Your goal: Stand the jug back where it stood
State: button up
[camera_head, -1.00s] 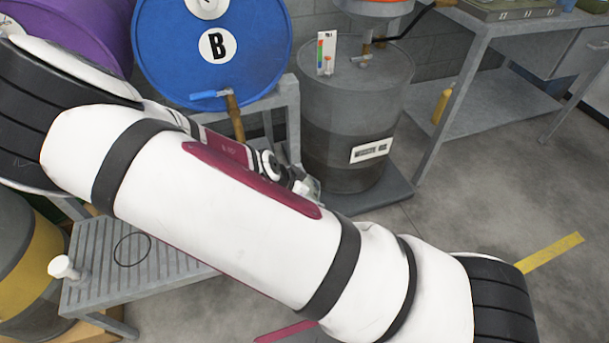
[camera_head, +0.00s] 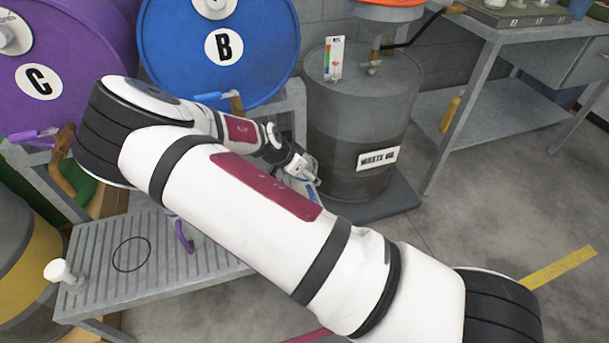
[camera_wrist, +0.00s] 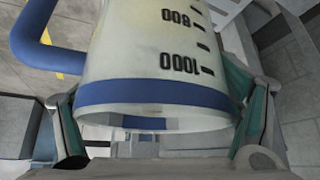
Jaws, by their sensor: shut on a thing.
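The jug (camera_wrist: 155,60) is translucent, with dark volume marks, a blue band near its rim and a blue handle (camera_wrist: 35,35). The marks read upside down in the wrist view. My gripper (camera_wrist: 160,125) is shut on the jug, one finger on each side just by the blue band. In the head view my gripper (camera_head: 303,172) is in front of the waste oil drum's lower left side, and the jug is mostly hidden there. A black ring mark (camera_head: 132,254) lies bare on the slatted grey stand at the left.
Blue drum B (camera_head: 265,50) and purple drum C (camera_head: 85,60) have taps above the stand (camera_head: 95,275). A purple handle (camera_head: 184,236) shows beside my arm; the rest is hidden. A white knob-like piece (camera_head: 60,271) is at the stand's left edge. The waste oil drum (camera_head: 350,125) stands right.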

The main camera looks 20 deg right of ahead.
jog(key=shift+f, duration=0.65)
jog(key=o, duration=1.8)
jog(key=shift+f, duration=0.15)
jog(key=shift+o, duration=0.2)
jog(key=p+v, duration=0.2)
jog(key=v, duration=1)
jog(key=shift+s, duration=0.1)
